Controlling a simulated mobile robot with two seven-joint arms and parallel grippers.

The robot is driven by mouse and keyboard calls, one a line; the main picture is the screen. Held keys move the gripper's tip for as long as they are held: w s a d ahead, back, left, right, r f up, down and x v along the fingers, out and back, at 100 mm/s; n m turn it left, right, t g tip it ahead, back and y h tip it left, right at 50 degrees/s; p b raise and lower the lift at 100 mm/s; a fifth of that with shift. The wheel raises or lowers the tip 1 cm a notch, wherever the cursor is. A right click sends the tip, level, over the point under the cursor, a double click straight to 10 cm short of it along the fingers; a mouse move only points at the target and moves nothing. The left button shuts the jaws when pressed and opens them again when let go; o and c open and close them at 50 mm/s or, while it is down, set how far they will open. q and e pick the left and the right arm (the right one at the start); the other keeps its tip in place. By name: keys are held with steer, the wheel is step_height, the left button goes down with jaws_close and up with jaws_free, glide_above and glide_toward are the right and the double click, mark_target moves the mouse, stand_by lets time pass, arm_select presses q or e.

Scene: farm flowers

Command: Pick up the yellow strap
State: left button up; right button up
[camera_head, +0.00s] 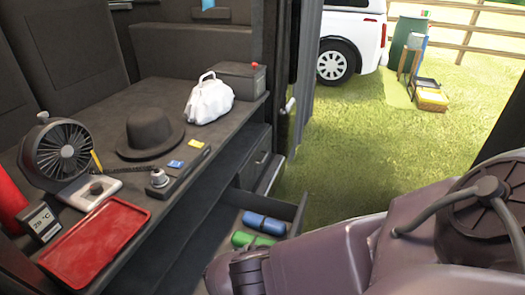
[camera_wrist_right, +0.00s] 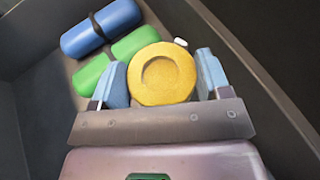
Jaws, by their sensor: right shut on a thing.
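The yellow strap (camera_wrist_right: 178,60) is a round, rolled disc with a small white piece at its upper right, seen in the right wrist view. My right gripper (camera_wrist_right: 162,80) has its two blue fingers on either side of the strap and is shut on it, over the inside of the drawer (camera_head: 289,211). In the head view, my right arm covers the lower right, and the strap and right gripper are hidden. I cannot tell whether the strap is clear of the drawer floor. My left gripper is in neither view.
A blue roll (camera_wrist_right: 100,28) with a dark band and a green roll (camera_wrist_right: 92,74) lie beside the strap in the drawer. Dark drawer walls are close around the gripper. Above, the counter holds a red tray (camera_head: 95,243), fan (camera_head: 62,152), black hat (camera_head: 150,134) and white bag (camera_head: 209,99).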

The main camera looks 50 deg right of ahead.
step_height(320, 180, up, 9)
steer(key=p, duration=0.4)
steer(key=shift+w, duration=0.15)
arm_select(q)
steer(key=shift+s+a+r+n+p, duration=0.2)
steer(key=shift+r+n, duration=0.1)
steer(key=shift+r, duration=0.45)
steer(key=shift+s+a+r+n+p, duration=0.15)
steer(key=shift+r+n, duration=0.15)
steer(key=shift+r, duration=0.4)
arm_select(e)
steer(key=shift+s+r, duration=0.2)
steer(key=shift+r, duration=0.35)
